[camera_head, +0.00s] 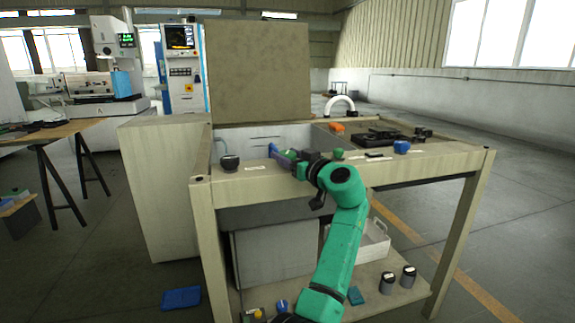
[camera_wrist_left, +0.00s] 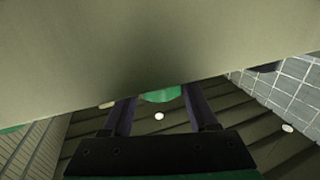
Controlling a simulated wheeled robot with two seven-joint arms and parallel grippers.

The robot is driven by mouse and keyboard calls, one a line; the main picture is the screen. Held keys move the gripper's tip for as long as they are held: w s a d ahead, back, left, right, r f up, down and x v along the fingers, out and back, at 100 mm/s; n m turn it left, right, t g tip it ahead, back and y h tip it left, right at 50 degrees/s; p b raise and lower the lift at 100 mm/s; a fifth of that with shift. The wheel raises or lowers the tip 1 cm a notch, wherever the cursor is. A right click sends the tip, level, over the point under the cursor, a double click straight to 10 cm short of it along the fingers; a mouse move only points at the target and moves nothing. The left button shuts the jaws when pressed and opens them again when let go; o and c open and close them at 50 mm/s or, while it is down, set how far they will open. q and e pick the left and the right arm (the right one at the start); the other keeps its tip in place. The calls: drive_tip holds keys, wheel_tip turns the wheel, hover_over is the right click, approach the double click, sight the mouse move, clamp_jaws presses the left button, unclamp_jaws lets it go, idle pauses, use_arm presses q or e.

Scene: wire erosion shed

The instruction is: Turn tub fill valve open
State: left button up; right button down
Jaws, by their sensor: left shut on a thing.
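My left gripper (camera_head: 283,155) is at the front rail of the bench, its purple fingers pointing left. It is shut on a green valve handle (camera_head: 291,153), mostly hidden by the fingers and wrist. In the left wrist view, part of the green handle (camera_wrist_left: 162,95) shows between the finger ends of the gripper (camera_wrist_left: 160,103), under a broad pale surface. The handle's angle cannot be told. Along the same rail are a black knob (camera_head: 230,162) to the left, a green knob (camera_head: 338,153) just right of the wrist and a blue knob (camera_head: 402,147) farther right.
The bench (camera_head: 253,185) has a grey tub (camera_head: 265,134) set in behind the gripper and a tall panel (camera_head: 262,75) behind. Dark fixtures (camera_head: 385,136) lie on the right. A white crate (camera_head: 372,245) and two dark jars (camera_head: 387,283) (camera_head: 408,276) stand on the lower shelf.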

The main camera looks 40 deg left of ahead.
use_arm(q)
drive_tip(key=shift+n+g, duration=0.4)
drive_tip(key=shift+g, duration=0.2)
drive_tip(key=shift+r+n+g+y, duration=0.1)
drive_tip(key=shift+n+g+y, duration=0.2)
drive_tip(key=shift+g, duration=0.3)
drive_tip(key=shift+n+g+p, duration=0.4)
drive_tip(key=shift+g+p, duration=0.05)
drive_tip(key=shift+g, duration=0.05)
drive_tip(key=shift+n+g+p, duration=0.6)
drive_tip(key=shift+n+g, duration=0.4)
drive_tip(key=shift+g, duration=0.5)
use_arm(e)
drive_tip(key=shift+s+d+f, duration=0.1)
drive_tip(key=shift+d+f, duration=0.05)
drive_tip(key=shift+f, duration=0.55)
drive_tip(key=shift+s+d+f, duration=0.1)
drive_tip(key=shift+s+f, duration=0.05)
drive_tip(key=shift+f, duration=0.6)
drive_tip(key=shift+s+d+f, duration=0.1)
drive_tip(key=shift+d+f, duration=0.05)
drive_tip(key=shift+f, duration=0.55)
use_arm(q)
drive_tip(key=o, duration=1.4)
drive_tip(key=shift+a, duration=0.1)
drive_tip(key=shift+c, duration=0.2)
